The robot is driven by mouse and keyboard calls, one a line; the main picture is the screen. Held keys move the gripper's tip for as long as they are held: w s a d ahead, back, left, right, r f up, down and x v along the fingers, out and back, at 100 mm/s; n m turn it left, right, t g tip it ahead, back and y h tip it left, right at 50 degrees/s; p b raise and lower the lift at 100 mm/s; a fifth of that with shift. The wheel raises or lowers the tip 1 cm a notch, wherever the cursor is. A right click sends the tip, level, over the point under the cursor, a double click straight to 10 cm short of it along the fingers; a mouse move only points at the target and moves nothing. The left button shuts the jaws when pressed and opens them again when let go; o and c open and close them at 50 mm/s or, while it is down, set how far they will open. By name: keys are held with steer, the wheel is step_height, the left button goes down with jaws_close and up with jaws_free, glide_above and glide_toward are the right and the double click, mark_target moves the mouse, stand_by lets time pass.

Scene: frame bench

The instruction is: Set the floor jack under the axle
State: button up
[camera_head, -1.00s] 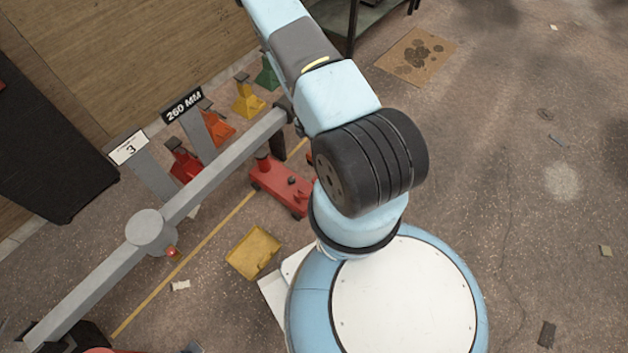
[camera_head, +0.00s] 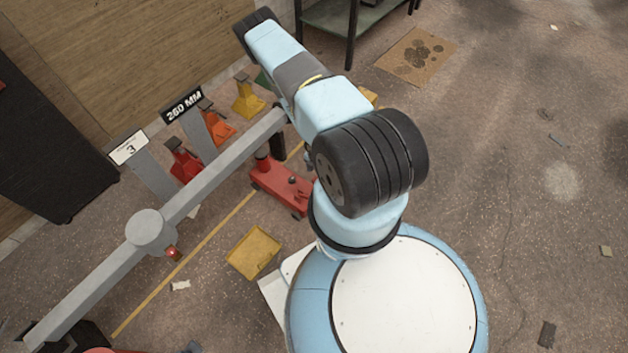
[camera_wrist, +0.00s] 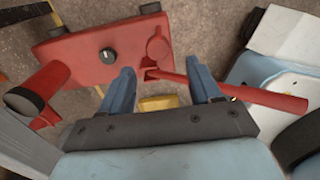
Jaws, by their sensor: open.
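The red floor jack (camera_head: 278,184) stands on the floor at the right end of the grey axle beam (camera_head: 98,277), beside a yellow floor line. Its dark round saddle (camera_head: 262,157) is close to the beam; I cannot tell whether it is under it. In the wrist view the jack body (camera_wrist: 88,58) fills the upper left, and its red handle (camera_wrist: 270,97) reaches right. My gripper (camera_wrist: 163,86) is open over the jack's handle end. Its right finger overlaps the handle in the picture; contact is unclear. In the head view my arm hides the gripper.
A yellow tray (camera_head: 253,251) lies on the floor before the jack. Red (camera_head: 184,163), orange (camera_head: 219,130) and yellow (camera_head: 248,98) stands are behind the beam, near a "260 MM" sign (camera_head: 182,106) and a "3" sign (camera_head: 128,148).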

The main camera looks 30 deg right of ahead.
steer(key=shift+f, duration=3.4)
steer(key=shift+c, duration=0.3)
jaws_close()
